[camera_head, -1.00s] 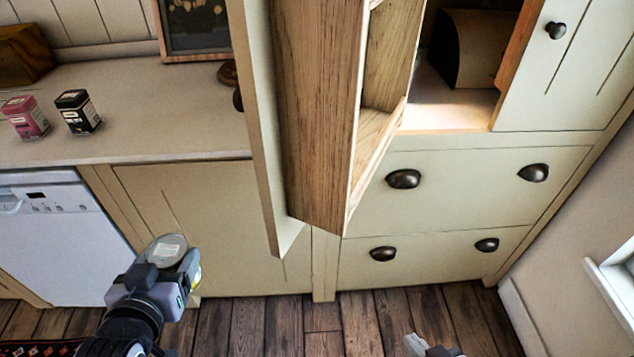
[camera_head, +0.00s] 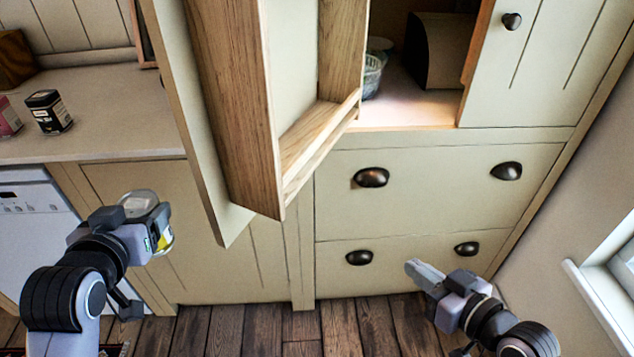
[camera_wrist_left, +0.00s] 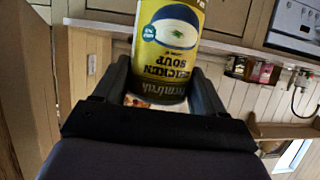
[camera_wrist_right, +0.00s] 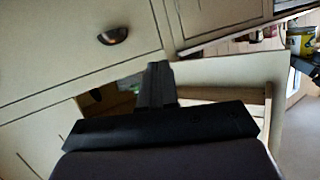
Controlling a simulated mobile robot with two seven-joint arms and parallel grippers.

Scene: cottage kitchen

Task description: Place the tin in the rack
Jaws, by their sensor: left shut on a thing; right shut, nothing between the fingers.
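The tin (camera_head: 166,240) is yellow with a silvery lid, and a chicken soup label reads in the left wrist view (camera_wrist_left: 172,50). My left gripper (camera_head: 150,216) is shut around it and holds it in the air before the lower cabinets, left of the open door. A wooden rack (camera_head: 310,140) is fixed on the inner side of that door. Its lowest ledge faces right and its visible part looks empty. My right gripper (camera_head: 425,272) is shut and empty, in front of the lower drawers, right of the rack.
The open cupboard door (camera_head: 185,110) juts out between my arms. The cupboard (camera_head: 400,110) behind holds a glass container (camera_head: 373,76) and a dark box-like item (camera_head: 440,50). A black tin (camera_head: 49,112) stands on the counter (camera_head: 110,120). A window sill (camera_head: 590,300) is at right.

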